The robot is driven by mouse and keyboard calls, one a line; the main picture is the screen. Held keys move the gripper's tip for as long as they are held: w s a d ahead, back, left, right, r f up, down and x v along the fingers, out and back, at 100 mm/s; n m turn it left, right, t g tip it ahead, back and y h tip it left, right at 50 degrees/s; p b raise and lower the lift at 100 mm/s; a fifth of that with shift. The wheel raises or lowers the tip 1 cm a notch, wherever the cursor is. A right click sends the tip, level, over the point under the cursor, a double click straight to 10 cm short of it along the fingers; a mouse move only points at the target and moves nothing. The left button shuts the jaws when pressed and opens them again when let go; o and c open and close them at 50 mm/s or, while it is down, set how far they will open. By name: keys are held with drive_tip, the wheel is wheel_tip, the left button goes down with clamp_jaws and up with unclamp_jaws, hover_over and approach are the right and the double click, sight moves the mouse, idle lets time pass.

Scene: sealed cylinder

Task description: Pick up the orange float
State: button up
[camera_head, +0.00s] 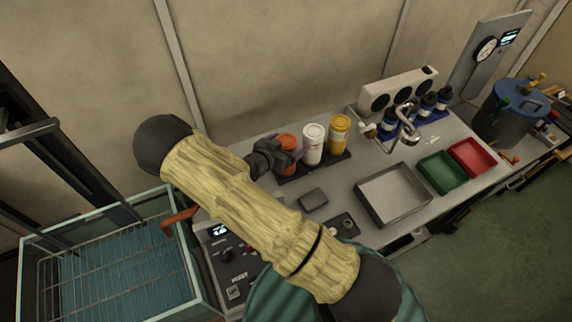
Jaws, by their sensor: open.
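The orange float (288,141) looks like an upright orange cylinder at the left end of a dark rack (325,164). A white cylinder (313,146) and a yellow one (339,133) stand beside it on the rack. My gripper (279,156) is at the orange float's left front side and hides part of it. The fingers are open and small in this view. I cannot tell whether they touch the float or reach around it.
A grey block (313,199) and a metal tray (393,194) lie on the bench in front. Green (441,172) and red (474,157) trays, a bent metal fixture (408,130) and dark bottles (427,105) are at right. A wire-basket tank (110,270) is at left.

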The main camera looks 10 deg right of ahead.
idle(0.3)
drive_tip(key=c, duration=1.8)
drive_tip(key=shift+r, duration=0.15)
wheel_tip(320, 180, up, 10)
drive_tip(key=shift+f+b, duration=0.1)
drive_tip(key=shift+b, duration=0.75)
